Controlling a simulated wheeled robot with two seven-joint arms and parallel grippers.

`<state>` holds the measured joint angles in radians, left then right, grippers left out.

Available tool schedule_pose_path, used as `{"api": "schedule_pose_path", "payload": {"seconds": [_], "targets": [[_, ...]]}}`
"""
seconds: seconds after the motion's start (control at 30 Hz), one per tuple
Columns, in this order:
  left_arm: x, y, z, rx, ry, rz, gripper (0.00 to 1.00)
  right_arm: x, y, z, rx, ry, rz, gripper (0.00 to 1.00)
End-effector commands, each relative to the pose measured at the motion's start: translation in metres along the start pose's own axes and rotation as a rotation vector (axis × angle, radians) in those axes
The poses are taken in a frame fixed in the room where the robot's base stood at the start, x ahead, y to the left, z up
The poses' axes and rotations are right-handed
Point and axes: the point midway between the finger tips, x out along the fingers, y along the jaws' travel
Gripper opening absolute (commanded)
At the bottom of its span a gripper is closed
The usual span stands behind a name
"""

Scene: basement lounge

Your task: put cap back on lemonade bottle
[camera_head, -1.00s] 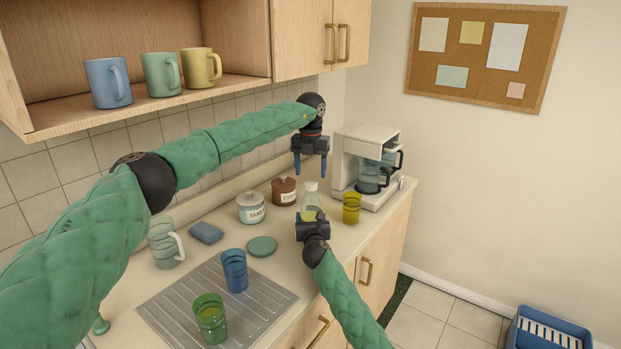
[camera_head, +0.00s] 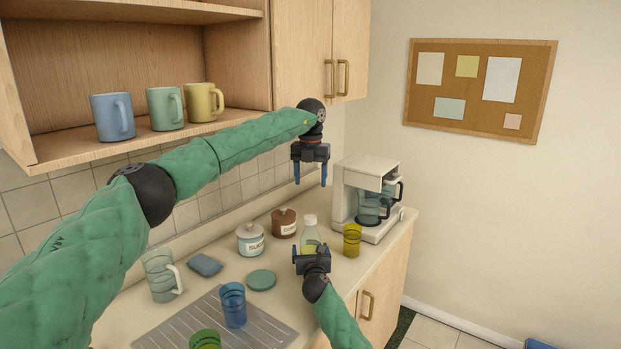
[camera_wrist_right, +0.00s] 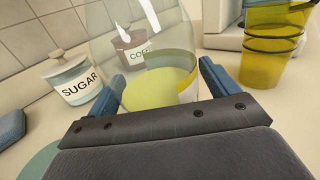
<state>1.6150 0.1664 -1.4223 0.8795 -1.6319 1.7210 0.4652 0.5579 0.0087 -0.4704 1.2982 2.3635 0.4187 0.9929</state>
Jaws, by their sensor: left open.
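The lemonade bottle (camera_head: 311,235), clear with yellow-green liquid low inside, stands upright on the counter. Its top is pale; it is too small to tell whether that is the cap, and no loose cap shows. My left gripper (camera_head: 310,180) is open and empty, pointing down, clearly above the bottle's top. My right gripper (camera_head: 311,250) is at the bottle's near side. In the right wrist view its blue fingers (camera_wrist_right: 162,84) lie on both sides of the bottle (camera_wrist_right: 160,95), seemingly against it; the bottle's top is out of that view.
A sugar jar (camera_head: 250,241), a brown coffee jar (camera_head: 284,224), a yellow cup (camera_head: 352,241) and a coffee maker (camera_head: 365,195) stand close around the bottle. A blue cup (camera_head: 233,305) stands on the drainboard. A shelf with mugs hangs at upper left.

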Motion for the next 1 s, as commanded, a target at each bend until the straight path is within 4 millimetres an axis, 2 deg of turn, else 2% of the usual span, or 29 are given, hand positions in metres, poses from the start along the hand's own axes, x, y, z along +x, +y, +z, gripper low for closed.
{"api": "schedule_pose_path", "payload": {"seconds": [0.37, 0.47, 0.8, 1.0], "targets": [[0.001, 0.000, 0.000, 0.000, 0.000, 0.000, 0.63, -0.004, 0.000, -0.001, 0.001, 0.000, 0.000, 0.89], [0.003, 0.000, 0.000, 0.000, 0.000, 0.000, 0.63, -0.013, 0.000, -0.002, 0.001, -0.001, 0.000, 0.89], [0.013, 0.000, 0.000, 0.000, 0.000, 0.000, 0.63, -0.062, 0.000, -0.002, 0.000, 0.000, 0.000, 0.89], [0.015, 0.000, 0.000, 0.000, 0.000, 0.000, 0.63, -0.076, 0.000, 0.000, 0.001, 0.000, 0.000, 0.89]]}}
